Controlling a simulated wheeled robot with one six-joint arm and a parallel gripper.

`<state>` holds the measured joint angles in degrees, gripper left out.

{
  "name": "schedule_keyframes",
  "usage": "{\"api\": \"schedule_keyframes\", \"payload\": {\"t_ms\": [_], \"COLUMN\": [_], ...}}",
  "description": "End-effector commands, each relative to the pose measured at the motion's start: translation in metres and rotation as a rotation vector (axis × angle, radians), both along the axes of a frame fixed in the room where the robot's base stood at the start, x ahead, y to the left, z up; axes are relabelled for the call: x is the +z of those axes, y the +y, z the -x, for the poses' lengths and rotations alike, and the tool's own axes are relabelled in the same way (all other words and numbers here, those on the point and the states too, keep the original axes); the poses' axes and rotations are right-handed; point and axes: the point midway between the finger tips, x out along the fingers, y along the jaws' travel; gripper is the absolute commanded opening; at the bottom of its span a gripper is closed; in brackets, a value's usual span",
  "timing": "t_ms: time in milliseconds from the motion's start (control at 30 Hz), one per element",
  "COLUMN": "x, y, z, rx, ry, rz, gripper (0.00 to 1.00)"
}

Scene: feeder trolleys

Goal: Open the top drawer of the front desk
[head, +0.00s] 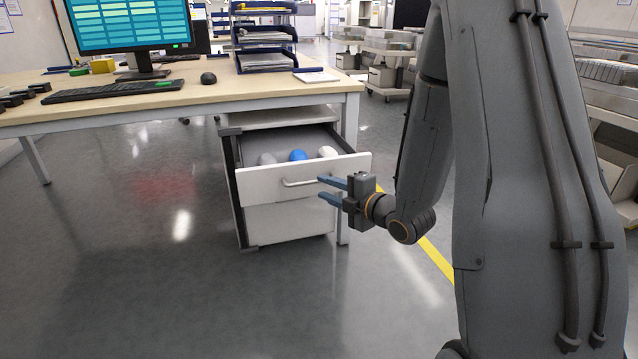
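The front desk (300,92) has a pale wooden top on grey legs. A white drawer cabinet (287,222) stands under its right end. Its top drawer (262,186) is pulled out, and several rounded items, grey, blue (298,155) and white, show inside. The drawer's bar handle (299,183) is on its front panel. My gripper (322,189) is at the right of the handle with its two blue fingers spread apart. The fingers point left and hold nothing that I can see. I cannot tell whether a fingertip touches the handle or the drawer front. The lower drawer front is flush with the cabinet.
A monitor (130,26), a keyboard (113,91), a mouse (208,78) and stacked blue trays (264,40) are on the desk. Trolleys (385,62) stand behind at the right. The floor in front of the cabinet is clear, with a yellow line (436,258).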

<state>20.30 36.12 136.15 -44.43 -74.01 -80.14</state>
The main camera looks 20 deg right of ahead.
Motion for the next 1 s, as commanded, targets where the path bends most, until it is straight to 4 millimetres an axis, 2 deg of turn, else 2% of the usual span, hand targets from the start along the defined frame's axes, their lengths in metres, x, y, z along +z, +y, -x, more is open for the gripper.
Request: {"api": "schedule_keyframes", "payload": {"t_ms": [100,233,733,867,1000], "x": [0.004,0.005,0.005,0.004,0.001], "y": [-0.007,-0.009,-0.009,0.005,0.039], "z": [0.015,0.023,0.025,0.020,0.016], "rx": [-0.002,0.001,0.001,-0.006,-0.057], "ry": [0.001,0.000,0.003,0.063,0.240], "rz": [0.000,0.000,0.000,-0.011,-0.051], "gripper": [0.28,0.28,0.28,0.28,0.28]}}
